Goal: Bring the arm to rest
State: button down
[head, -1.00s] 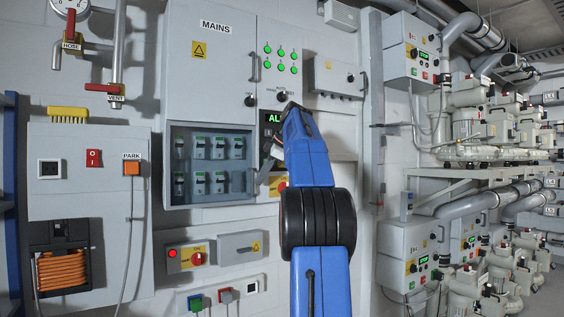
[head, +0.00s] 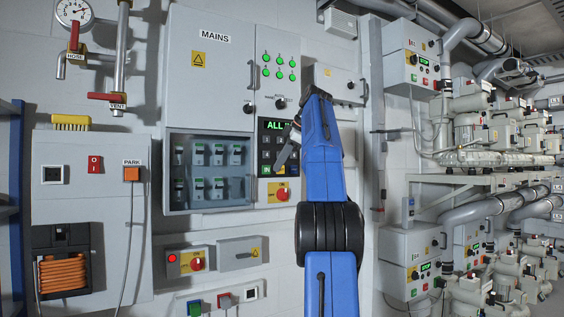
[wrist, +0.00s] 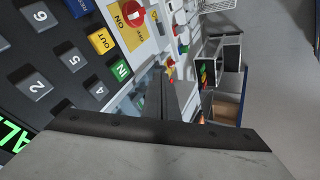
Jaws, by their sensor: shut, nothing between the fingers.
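My blue arm (head: 324,160) rises in front of the wall panels in the head view, bent at its dark joint. My gripper (head: 281,162) shows only in part beside the arm, pointing down-left in front of the keypad panel (head: 270,148). In the wrist view my gripper (wrist: 163,78) is shut, with its fingers together and nothing seen between them. The keypad (wrist: 72,58) lies close on the left of that view, with OUT and IN keys and a red rotary switch (wrist: 131,13) on yellow. I see no contact with the panel.
The MAINS cabinet (head: 215,85) with a windowed breaker box (head: 210,168) stands left of the arm. A PARK box (head: 55,165) with an orange hose reel is farther left. Pump units (head: 485,130) and pipes fill the right. Grey floor (wrist: 285,60) shows clear in the wrist view.

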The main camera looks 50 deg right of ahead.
jog(key=shift+s+d+r, duration=0.25)
jog(key=shift+s+r, duration=0.15)
jog(key=shift+r, duration=0.1)
jog(key=shift+a, duration=0.1)
jog(key=s+a+f+m+g, duration=0.1)
jog(key=s+a+f+m, duration=0.1)
jog(key=a+f, duration=0.6)
jog(key=s+a+f+m, duration=0.2)
jog(key=a+f, duration=0.1)
jog(key=a, duration=0.9)
jog(key=s+a+f+m+g, duration=0.1)
jog(key=s+a+f+m, duration=0.15)
jog(key=a+f, duration=0.55)
jog(key=s+a+f+m, duration=0.1)
jog(key=s+a+f, duration=0.4)
jog(key=f, duration=0.5)
jog(key=s+a+f+m, duration=0.1)
jog(key=s+a+f, duration=0.4)
jog(key=s+f, duration=0.5)
jog(key=s+a+f+m, duration=0.1)
jog(key=s+a+f, duration=0.4)
jog(key=s+f, duration=0.3)
notch_tip(320, 180, down, 4)
jog(key=shift+f+m+g+h, duration=0.1)
jog(key=shift+m+g+h, duration=0.2)
jog(key=shift+m+h, duration=0.1)
